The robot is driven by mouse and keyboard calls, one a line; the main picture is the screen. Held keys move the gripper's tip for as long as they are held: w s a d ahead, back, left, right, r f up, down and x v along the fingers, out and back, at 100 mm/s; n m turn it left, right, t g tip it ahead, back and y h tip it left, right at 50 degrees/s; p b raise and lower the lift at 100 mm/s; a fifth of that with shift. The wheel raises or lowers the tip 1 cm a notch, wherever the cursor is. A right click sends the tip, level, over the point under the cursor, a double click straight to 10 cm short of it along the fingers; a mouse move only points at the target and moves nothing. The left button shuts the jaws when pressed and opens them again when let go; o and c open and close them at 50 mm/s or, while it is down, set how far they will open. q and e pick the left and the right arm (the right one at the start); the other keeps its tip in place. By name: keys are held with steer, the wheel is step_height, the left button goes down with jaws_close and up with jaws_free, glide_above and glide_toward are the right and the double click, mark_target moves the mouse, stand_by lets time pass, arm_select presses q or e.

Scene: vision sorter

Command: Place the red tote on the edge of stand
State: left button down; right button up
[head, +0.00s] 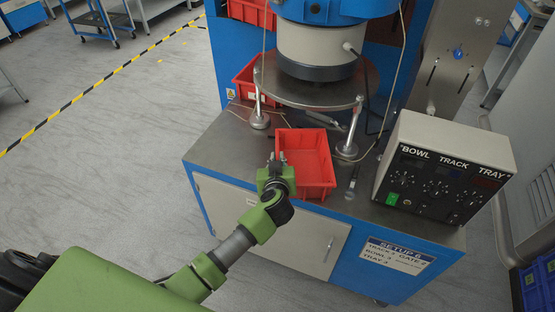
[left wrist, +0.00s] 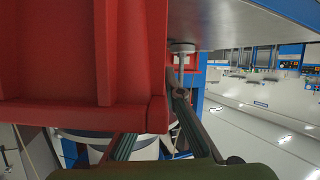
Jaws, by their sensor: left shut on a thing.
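The red tote (head: 308,162) is an open, empty box at the front edge of the metal top of the stand (head: 222,150), between the front legs of the bowl feeder. It looks upright, but I cannot tell whether its base rests fully on the top. My left gripper (head: 277,160) is shut on the tote's near left side. In the left wrist view, the tote (left wrist: 75,60) fills the upper left, close to the fingers (left wrist: 155,130); the exact grip is partly hidden. My right gripper is out of view.
The bowl feeder's round plate (head: 305,90) stands on legs just behind the tote. A grey control box (head: 445,165) stands to the right, with a slim tool (head: 353,182) between. More red totes (head: 243,82) (head: 252,12) sit behind. The top's left part is mostly clear.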

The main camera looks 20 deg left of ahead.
arm_select(q)
steer(key=c, duration=2.2)
jaws_free()
steer(key=shift+o, duration=0.2)
steer(key=p+v, duration=0.1)
steer(key=v, duration=1.1)
